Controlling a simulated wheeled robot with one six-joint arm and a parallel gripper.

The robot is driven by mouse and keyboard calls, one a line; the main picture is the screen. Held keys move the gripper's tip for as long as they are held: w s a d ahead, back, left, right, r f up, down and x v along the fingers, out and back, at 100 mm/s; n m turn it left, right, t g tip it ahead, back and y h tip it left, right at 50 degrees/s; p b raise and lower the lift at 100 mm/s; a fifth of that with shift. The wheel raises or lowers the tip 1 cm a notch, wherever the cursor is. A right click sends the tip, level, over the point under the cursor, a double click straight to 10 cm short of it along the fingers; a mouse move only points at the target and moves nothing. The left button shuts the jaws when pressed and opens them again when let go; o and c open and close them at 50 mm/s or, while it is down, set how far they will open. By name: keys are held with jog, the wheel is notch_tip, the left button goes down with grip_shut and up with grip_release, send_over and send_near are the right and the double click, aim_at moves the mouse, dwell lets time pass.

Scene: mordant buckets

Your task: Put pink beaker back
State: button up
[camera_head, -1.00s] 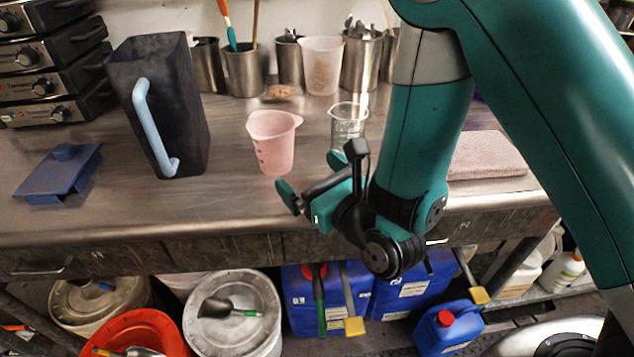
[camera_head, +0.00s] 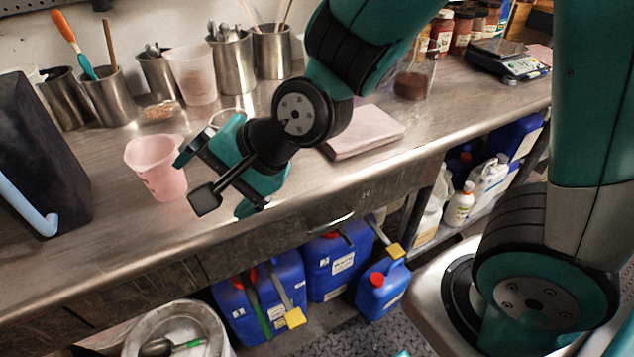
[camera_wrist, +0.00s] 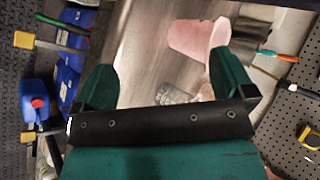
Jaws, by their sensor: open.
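The pink beaker (camera_head: 158,170) stands upright on the steel bench, left of my gripper in the head view. It also shows in the wrist view (camera_wrist: 195,40), just beyond one fingertip. My gripper (camera_head: 208,186) is open and empty, at the right of the beaker and apart from it as far as I can tell. Both fingers show spread apart in the wrist view (camera_wrist: 157,80). A clear glass beaker (camera_wrist: 175,95) is between the fingers in the wrist view, and mostly hidden behind my gripper in the head view.
Steel cups (camera_head: 108,97) and a translucent beaker (camera_head: 192,75) line the back. A folded pink cloth (camera_head: 365,132) lies right of my gripper. Blue canisters (camera_head: 262,300) stand below the bench.

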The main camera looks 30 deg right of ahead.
jog(key=s+d+r+n+g+h, duration=0.1)
jog(key=s+d+r+n+g, duration=0.2)
jog(key=s+n, duration=0.3)
jog(key=s+d+r+n+g+h, duration=0.2)
jog(key=s+d+r+n+g, duration=0.1)
jog(key=s+n, duration=0.4)
jog(key=d+n, duration=0.1)
jog(key=n, duration=0.1)
jog(key=shift+s+d+n, duration=0.15)
jog(key=shift+d+n, duration=0.25)
